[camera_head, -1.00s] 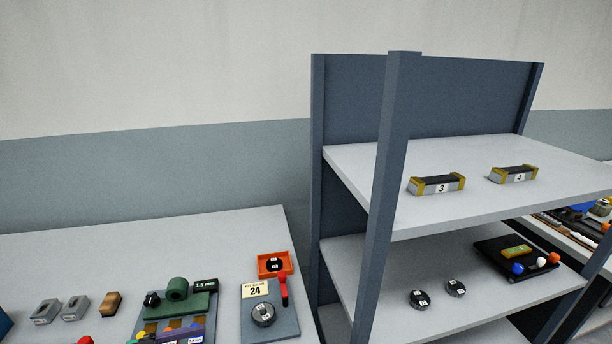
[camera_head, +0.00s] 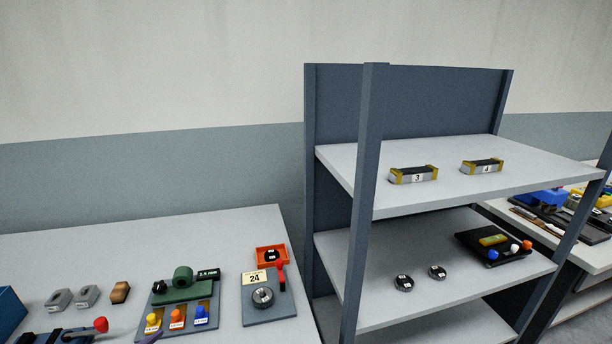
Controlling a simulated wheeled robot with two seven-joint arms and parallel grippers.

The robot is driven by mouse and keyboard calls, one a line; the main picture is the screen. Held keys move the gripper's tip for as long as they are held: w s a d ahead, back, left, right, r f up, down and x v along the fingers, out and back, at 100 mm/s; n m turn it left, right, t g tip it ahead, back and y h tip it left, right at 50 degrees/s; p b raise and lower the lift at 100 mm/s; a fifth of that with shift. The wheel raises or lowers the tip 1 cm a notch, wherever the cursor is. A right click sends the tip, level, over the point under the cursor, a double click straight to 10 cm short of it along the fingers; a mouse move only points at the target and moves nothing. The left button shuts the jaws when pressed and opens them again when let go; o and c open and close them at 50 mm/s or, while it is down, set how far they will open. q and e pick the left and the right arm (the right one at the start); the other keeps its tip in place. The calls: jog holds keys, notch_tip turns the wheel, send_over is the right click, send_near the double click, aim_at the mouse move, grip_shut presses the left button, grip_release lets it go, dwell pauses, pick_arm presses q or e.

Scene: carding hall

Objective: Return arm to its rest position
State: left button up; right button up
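Neither of my grippers shows in the head view, and no part of my arms can be made out for sure. A small purple edge (camera_head: 152,336) shows at the bottom, in front of the green fixture (camera_head: 181,288); I cannot tell what it is.
Two dark rings (camera_head: 404,283) and a black tray (camera_head: 470,240) sit below. The left table (camera_head: 60,250) is clear at the back. Another bench (camera_head: 592,256) stands at right.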

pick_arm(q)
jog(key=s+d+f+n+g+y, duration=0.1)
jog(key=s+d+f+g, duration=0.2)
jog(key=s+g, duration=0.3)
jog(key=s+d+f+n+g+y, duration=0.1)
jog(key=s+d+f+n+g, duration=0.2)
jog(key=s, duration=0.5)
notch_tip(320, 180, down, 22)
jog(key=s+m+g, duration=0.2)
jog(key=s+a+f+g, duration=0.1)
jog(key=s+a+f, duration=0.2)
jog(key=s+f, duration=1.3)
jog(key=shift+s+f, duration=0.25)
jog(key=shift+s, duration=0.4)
